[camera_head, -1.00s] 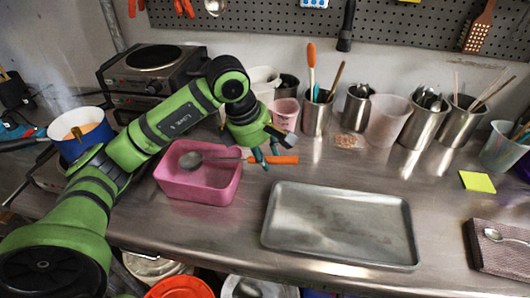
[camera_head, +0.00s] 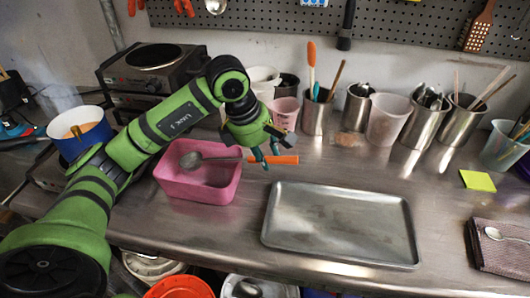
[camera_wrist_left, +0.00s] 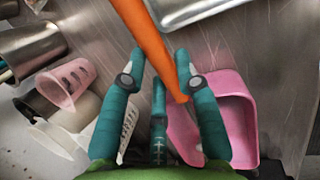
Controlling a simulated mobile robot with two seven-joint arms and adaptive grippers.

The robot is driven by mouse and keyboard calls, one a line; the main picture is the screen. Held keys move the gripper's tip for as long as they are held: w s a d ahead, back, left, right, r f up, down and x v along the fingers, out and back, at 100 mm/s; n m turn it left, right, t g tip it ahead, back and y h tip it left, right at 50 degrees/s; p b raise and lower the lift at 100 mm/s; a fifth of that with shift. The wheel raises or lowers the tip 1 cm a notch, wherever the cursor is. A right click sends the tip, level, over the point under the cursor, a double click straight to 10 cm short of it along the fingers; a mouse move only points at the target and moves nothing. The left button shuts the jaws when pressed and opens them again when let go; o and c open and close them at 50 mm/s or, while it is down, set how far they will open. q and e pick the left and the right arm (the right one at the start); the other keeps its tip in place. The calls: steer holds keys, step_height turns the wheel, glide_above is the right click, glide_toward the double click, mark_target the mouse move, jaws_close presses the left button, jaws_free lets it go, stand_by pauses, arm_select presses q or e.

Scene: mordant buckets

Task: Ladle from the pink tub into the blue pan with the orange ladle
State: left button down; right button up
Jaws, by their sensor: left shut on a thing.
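The orange ladle has an orange handle (camera_head: 286,160), a thin shaft and a grey bowl (camera_head: 190,160). It lies nearly level, its bowl over or inside the open pink tub (camera_head: 200,192); I cannot tell whether it touches the tub. My left gripper (camera_head: 267,159) is shut on the handle, just right of the tub. In the left wrist view the handle (camera_wrist_left: 148,38) runs between my teal fingertips (camera_wrist_left: 160,65), with the tub (camera_wrist_left: 240,110) at the right. The blue pan (camera_head: 74,148), with orange-brown contents, stands at the far left. My right gripper is out of view.
A metal tray (camera_head: 340,225) lies right of the tub. Several steel cups, one of them a utensil cup (camera_head: 315,116), and a pale cup (camera_head: 387,122) line the back. A hotplate (camera_head: 153,58) stands behind my arm. Buckets (camera_head: 180,288) sit below the counter's front edge.

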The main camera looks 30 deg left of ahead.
arm_select(q)
steer(key=shift+r+p, duration=1.9)
steer(key=shift+r, duration=1.1)
steer(key=shift+r+y+p, duration=0.5)
steer(key=shift+r+p, duration=0.35)
steer(key=shift+p, duration=0.35)
steer(key=shift+r+g, duration=0.15)
steer(key=shift+g, duration=0.15)
steer(key=shift+y+p, duration=0.3)
